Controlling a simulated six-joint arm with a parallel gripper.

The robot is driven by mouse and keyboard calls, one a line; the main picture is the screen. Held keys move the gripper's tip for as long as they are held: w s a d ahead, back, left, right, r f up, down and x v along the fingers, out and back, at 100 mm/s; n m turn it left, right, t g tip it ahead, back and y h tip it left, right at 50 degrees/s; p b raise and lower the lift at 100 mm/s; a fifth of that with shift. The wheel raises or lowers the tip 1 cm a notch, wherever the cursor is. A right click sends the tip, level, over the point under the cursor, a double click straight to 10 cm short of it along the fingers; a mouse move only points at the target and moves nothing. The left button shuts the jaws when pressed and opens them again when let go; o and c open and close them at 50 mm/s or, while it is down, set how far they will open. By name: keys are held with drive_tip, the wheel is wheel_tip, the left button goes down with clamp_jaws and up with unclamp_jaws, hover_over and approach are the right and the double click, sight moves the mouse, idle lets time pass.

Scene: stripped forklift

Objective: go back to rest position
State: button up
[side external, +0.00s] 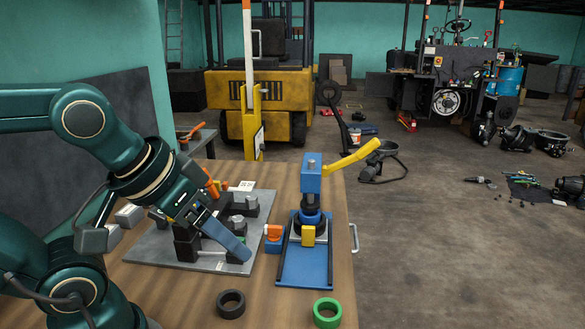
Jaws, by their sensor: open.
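My gripper (228,240) is at the end of my dark green arm, low over the grey plate (150,250) on the wooden table. One blue finger shows clearly, slanting down to the right; the other is hard to make out against the dark parts. I see nothing held in it. On the plate stand black blocks with grey round parts (252,201), partly hidden by my gripper. I cannot tell whether my gripper touches them.
Right of the plate stands a blue press (311,180) with a yellow lever (352,160) on a blue base (303,268). A black ring (231,304) and a green ring (327,312) lie near the front. A yellow forklift (262,95) stands behind.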

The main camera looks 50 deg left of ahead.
drive_tip(key=shift+s+d+f+m+g, duration=0.3)
drive_tip(key=shift+s+f+m+g, duration=0.1)
drive_tip(key=shift+s+f+m, duration=0.4)
drive_tip(key=shift+w, duration=0.15)
idle(0.7)
